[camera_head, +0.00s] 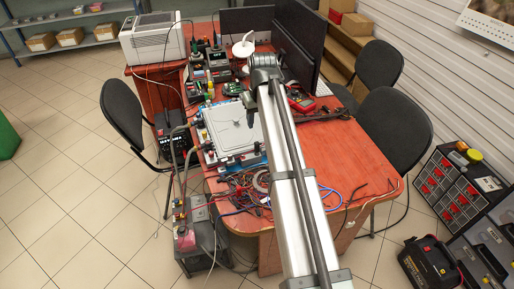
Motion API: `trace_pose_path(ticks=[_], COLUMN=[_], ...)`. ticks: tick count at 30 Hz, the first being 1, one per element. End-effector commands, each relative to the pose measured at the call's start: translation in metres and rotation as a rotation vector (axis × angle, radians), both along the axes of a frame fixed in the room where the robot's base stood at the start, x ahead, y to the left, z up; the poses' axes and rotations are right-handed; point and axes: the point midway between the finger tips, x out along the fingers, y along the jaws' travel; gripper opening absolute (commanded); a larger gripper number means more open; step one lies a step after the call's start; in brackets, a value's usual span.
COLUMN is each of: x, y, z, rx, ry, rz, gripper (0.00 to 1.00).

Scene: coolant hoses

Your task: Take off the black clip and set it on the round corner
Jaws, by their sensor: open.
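My arm reaches from the bottom centre up over the red-brown table (345,165). My gripper (250,118) hangs small and dark beside the arm, over the white square plate, with its jaws open. I see nothing held in it. Thick hoses (184,165) rise at the table's left edge, above a grey and red box unit (201,235) on the floor. I cannot make out the black clip at this size. My arm hides part of the table's middle.
The white square plate (229,125) lies on the table's left side. Tangled wires (238,190) cover the front left. Electronics and monitors (298,38) stand at the back. Black chairs (395,120) flank the table. The right front tabletop is mostly clear, with a few thin cables.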

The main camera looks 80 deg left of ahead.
Motion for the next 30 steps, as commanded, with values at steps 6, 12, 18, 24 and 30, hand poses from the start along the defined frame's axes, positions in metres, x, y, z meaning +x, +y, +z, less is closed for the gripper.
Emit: trace_pose_path(ticks=[6,12,18,24,30], x=[-0.001,-0.001,-0.001,-0.001,0.000], y=[0.004,0.010,0.012,0.013,0.017], z=[-0.032,-0.064,-0.080,-0.087,-0.107], rx=[-0.002,-0.001,0.000,0.000,-0.001], ry=[0.001,0.001,0.000,0.000,0.001], rz=[0.001,0.000,0.000,0.000,0.000], gripper=[0.47,0.47,0.47,0.47,0.47])
